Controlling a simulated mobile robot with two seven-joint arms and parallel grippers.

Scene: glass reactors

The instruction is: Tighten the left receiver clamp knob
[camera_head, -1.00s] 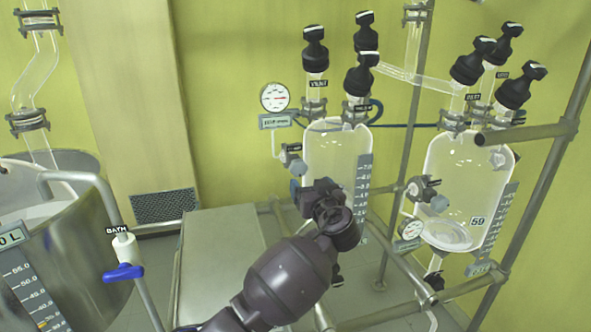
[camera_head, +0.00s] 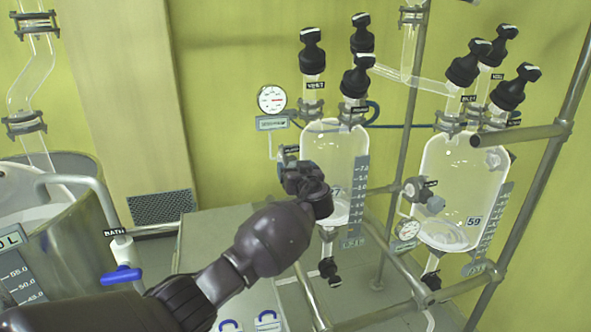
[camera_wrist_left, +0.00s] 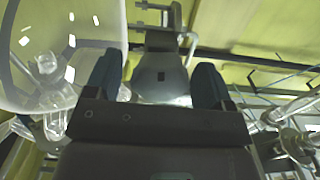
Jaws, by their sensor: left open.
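The left receiver (camera_head: 348,150) is a clear glass vessel with a scale plate, standing left of a second glass vessel in the head view. My left gripper (camera_head: 303,178) is at its left side, covering part of its lower wall. In the left wrist view my left gripper (camera_wrist_left: 157,85) is open, its two dark fingers apart. A grey metal piece (camera_wrist_left: 165,60) shows between or behind the fingers; I cannot tell whether they touch it. Curved glass (camera_wrist_left: 60,55) is close on the left there. The clamp knob cannot be made out clearly. My right gripper is not in view.
The second glass vessel (camera_head: 460,180), marked 59, hangs to the right. Metal frame tubes (camera_head: 525,133) run around both vessels. A round gauge (camera_head: 272,99) is on the wall side. A grey bench top (camera_head: 225,235) lies below my arm. A steel bath (camera_head: 80,220) is at left.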

